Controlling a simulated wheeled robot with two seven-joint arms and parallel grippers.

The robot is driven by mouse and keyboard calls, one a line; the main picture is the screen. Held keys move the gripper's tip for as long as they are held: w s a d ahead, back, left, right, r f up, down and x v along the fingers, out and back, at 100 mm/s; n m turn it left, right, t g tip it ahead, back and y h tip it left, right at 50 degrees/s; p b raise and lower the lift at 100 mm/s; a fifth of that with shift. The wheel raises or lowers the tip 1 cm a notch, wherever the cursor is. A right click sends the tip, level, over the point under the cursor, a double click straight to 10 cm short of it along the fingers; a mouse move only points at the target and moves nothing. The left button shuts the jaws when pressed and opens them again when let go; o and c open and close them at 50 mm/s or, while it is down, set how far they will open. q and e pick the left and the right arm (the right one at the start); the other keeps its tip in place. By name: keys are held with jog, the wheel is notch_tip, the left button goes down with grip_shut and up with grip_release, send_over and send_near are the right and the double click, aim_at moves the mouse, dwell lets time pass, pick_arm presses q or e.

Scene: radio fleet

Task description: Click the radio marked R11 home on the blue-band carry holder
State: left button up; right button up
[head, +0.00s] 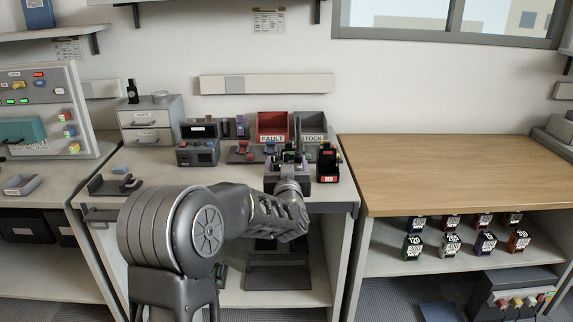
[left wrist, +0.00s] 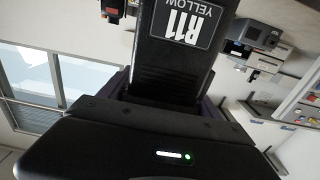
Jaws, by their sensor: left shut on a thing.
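A black radio with a white-framed label reading R11 YELLOW (left wrist: 178,50) fills the upper middle of the left wrist view. My left gripper (head: 289,172) is shut on it over the work table. In the head view the gripper and wrist hide most of the radio; a thin dark upright like an antenna (head: 298,132) shows above them. Small upright holders (head: 240,127) stand at the back of the table, one with a bluish-purple tint; I cannot tell which is the blue-band carry holder. My right gripper is in neither view.
A red FAULT bin (head: 272,124) and a grey STOCK bin (head: 312,123) stand behind the gripper. A black unit with a red label (head: 328,165) stands close to its right. A grey device (head: 198,152) is left.

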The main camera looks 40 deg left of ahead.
pick_arm(q)
jog(key=shift+f+b, duration=2.15)
jog(key=shift+f, duration=0.45)
jog(key=shift+f+b, duration=2.4)
jog(key=shift+f, duration=0.35)
jog(key=o, duration=2)
jog(key=shift+c, duration=0.2)
jog(key=shift+f, duration=0.1)
jog(key=v, duration=0.7)
jog(key=shift+s+d+p, duration=0.3)
